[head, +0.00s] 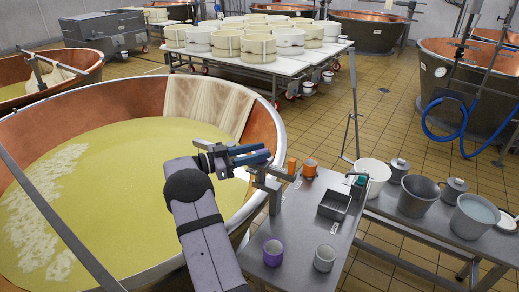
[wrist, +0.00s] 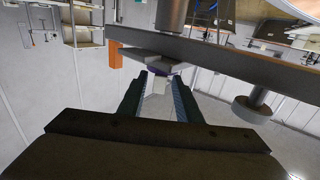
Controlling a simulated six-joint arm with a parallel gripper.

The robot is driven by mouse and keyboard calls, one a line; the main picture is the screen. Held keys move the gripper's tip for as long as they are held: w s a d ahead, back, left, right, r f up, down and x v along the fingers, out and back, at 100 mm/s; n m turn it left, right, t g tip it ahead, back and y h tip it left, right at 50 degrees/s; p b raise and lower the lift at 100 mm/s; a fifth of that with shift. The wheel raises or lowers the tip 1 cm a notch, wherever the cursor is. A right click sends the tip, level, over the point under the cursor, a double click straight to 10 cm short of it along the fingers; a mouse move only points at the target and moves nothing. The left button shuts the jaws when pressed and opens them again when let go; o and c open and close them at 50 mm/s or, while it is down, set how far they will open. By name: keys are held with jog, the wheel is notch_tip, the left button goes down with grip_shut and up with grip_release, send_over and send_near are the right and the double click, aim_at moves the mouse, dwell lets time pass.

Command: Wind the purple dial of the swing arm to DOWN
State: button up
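The swing arm shows as a grey metal bar (wrist: 225,62) crossing the upper wrist view. In the head view a grey bracket (head: 268,186) stands by the vat's right rim, beside my gripper. In the head view my gripper (head: 268,154) points right, above the vat rim.
A large copper vat (head: 262,130) of yellow liquid lies below my arm. A grey bench (head: 300,232) at right holds a purple cup (head: 273,252), a grey cup (head: 325,257), orange pieces (head: 310,168) and a dark tray (head: 335,204).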

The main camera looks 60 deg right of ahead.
jog(key=shift+s+d, duration=0.25)
jog(key=shift+d, duration=0.05)
jog(key=shift+c, duration=0.3)
grip_shut()
jog(key=shift+m+g+y+b, duration=0.3)
jog(key=shift+m+g+y, duration=0.45)
jog(key=shift+g, duration=0.25)
jog(key=shift+w, duration=0.1)
jog(key=shift+o, duration=0.3)
grip_release()
